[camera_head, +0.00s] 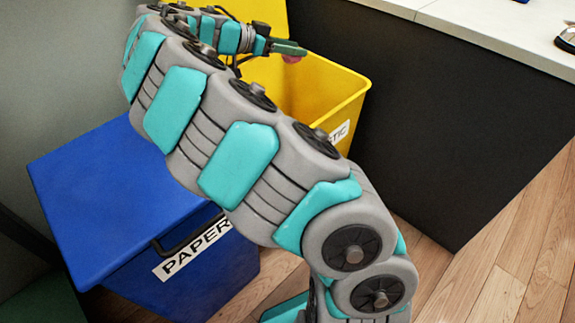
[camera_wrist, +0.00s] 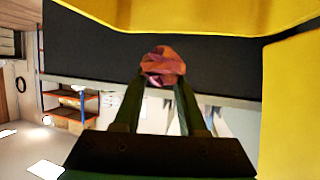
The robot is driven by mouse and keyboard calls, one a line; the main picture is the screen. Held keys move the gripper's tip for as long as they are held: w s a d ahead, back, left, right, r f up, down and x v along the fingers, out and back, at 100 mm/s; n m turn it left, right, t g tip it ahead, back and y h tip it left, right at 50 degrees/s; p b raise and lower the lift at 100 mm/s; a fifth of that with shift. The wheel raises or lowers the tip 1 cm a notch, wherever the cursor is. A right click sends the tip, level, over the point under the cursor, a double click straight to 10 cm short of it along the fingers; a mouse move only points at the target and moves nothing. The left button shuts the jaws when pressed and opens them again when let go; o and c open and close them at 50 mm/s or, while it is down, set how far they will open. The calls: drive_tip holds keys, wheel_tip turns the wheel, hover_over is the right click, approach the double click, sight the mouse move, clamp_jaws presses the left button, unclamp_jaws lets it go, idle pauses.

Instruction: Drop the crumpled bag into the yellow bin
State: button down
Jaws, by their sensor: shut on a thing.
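My gripper (camera_head: 289,49) reaches over the open yellow bin (camera_head: 347,94) in the head view. It is shut on the crumpled bag (camera_head: 292,58), a small pinkish-red lump at the fingertips. In the wrist view the bag (camera_wrist: 162,66) shows orange-pink and creased between the tips of my gripper (camera_wrist: 160,82). Yellow bin surfaces (camera_wrist: 290,100) show at the top and right of that view. The bin's lower front and part of its label are hidden behind my arm.
A blue bin (camera_head: 100,190) labelled PAPER stands left of the yellow bin, partly behind my arm. A dark counter side (camera_head: 430,120) with a pale top (camera_head: 490,35) stands to the right. Wooden floor (camera_head: 520,250) is clear at the lower right.

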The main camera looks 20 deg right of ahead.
drive_tip(key=shift+f, duration=1.05)
drive_tip(key=shift+c, duration=2)
unclamp_jaws()
drive_tip(key=v, duration=0.7)
drive_tip(key=shift+a+r, duration=0.2)
drive_tip(key=shift+a, duration=0.15)
drive_tip(key=shift+s, duration=0.1)
